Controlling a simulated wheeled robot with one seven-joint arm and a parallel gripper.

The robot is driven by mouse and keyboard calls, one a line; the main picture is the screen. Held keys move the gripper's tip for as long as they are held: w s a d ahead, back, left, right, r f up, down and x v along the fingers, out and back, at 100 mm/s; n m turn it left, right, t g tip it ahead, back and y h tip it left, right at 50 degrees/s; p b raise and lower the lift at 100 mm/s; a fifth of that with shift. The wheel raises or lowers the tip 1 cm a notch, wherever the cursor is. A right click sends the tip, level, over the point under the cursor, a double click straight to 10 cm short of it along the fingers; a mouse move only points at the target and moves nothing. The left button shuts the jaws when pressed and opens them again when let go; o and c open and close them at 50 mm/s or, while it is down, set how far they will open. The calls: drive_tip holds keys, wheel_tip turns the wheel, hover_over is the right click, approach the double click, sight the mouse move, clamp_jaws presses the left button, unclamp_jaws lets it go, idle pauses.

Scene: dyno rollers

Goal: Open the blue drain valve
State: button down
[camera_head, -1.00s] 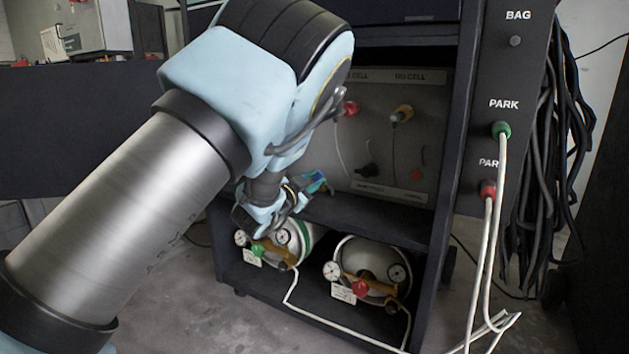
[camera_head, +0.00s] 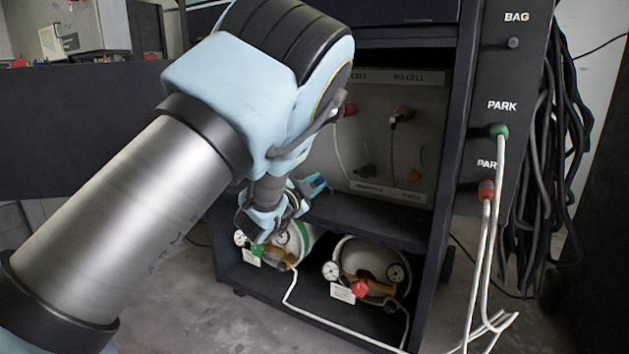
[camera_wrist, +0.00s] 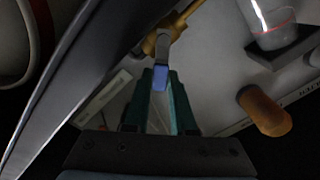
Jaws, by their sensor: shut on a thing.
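The blue drain valve handle (camera_wrist: 160,78) shows in the wrist view as a small blue tab on a grey lever. The lever runs up to a brass valve body (camera_wrist: 163,40). My gripper (camera_wrist: 161,84) has its two teal fingers on either side of the blue tab and is shut on it. In the head view my gripper (camera_head: 316,185) reaches into the cabinet at the lower left of the grey panel, above the left gas cylinder. The blue handle cannot be made out there.
The cabinet shelf (camera_head: 375,222) runs under the panel (camera_head: 430,140). Two cylinders with gauges, the right one (camera_head: 365,262) clear of my arm, lie below. An orange knob (camera_wrist: 265,110) and a clear vessel (camera_wrist: 268,22) are close on the right in the wrist view.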

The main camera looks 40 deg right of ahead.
drive_tip(key=shift+s+d+f+m, duration=0.15)
drive_tip(key=shift+f+m, duration=0.15)
drive_tip(key=shift+m, duration=0.55)
drive_tip(key=shift+s+a+f+m, duration=0.15)
drive_tip(key=shift+f+m, duration=0.15)
drive_tip(key=shift+m, duration=0.5)
drive_tip(key=shift+s+d+f+m, duration=0.15)
drive_tip(key=shift+f+m, duration=0.15)
drive_tip(key=shift+m, duration=0.55)
drive_tip(key=c, duration=0.7)
unclamp_jaws()
drive_tip(key=shift+c, duration=0.2)
